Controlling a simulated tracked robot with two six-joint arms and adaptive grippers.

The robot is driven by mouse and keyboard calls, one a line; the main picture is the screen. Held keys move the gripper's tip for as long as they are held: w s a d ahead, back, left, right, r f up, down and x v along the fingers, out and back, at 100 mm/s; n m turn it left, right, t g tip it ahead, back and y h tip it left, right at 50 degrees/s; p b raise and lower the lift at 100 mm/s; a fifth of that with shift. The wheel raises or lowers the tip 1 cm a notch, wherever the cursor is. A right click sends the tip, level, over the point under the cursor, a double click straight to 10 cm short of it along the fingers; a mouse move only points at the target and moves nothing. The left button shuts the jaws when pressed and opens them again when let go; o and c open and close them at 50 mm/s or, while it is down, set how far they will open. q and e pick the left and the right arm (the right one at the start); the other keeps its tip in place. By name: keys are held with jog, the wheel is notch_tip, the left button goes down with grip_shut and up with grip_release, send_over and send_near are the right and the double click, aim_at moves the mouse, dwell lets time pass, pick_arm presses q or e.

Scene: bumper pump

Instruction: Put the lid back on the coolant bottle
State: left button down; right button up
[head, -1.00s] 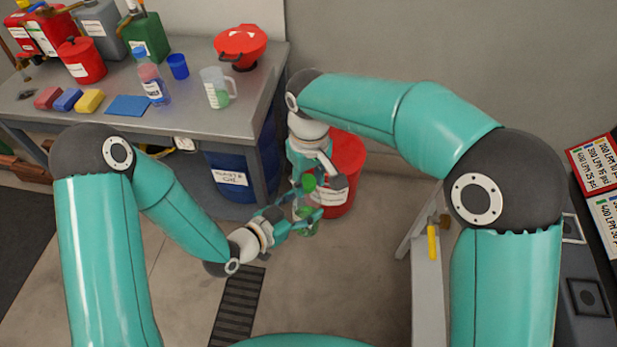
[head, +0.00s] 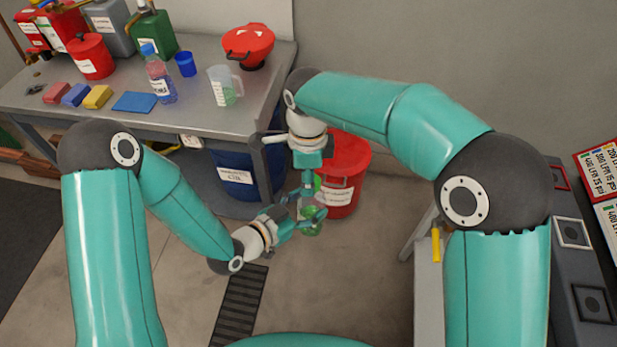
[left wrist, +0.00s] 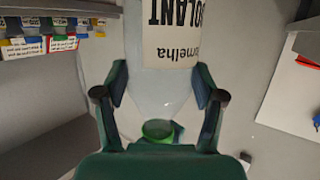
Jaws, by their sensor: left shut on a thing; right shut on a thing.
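The clear coolant bottle (head: 311,213), with green liquid low in it, is held above the floor in the middle of the head view. My left gripper (head: 308,222) is shut around it. In the left wrist view the bottle (left wrist: 165,85) and its label show upside down between my left fingers (left wrist: 160,95). My right gripper (head: 312,188) is directly above the bottle, shut on the green lid (head: 317,183). The lid (left wrist: 158,130) also shows at the bottle's narrow end in the left wrist view. I cannot tell whether it touches the mouth.
A metal workbench (head: 190,118) at the back left bears a pink-filled bottle (head: 159,78), a blue cup (head: 186,64), a measuring jug (head: 224,86) and a red funnel (head: 248,45). A red bin (head: 343,190) stands close behind my grippers. The floor to the front is clear.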

jog(key=m, duration=0.4)
jog(key=shift+w+m, duration=0.25)
jog(key=shift+m, duration=0.05)
jog(key=m, duration=0.3)
jog(key=shift+w+d, duration=0.1)
jog(key=o, duration=0.7)
jog(key=shift+r, duration=2.25)
jog(key=shift+c, duration=0.2)
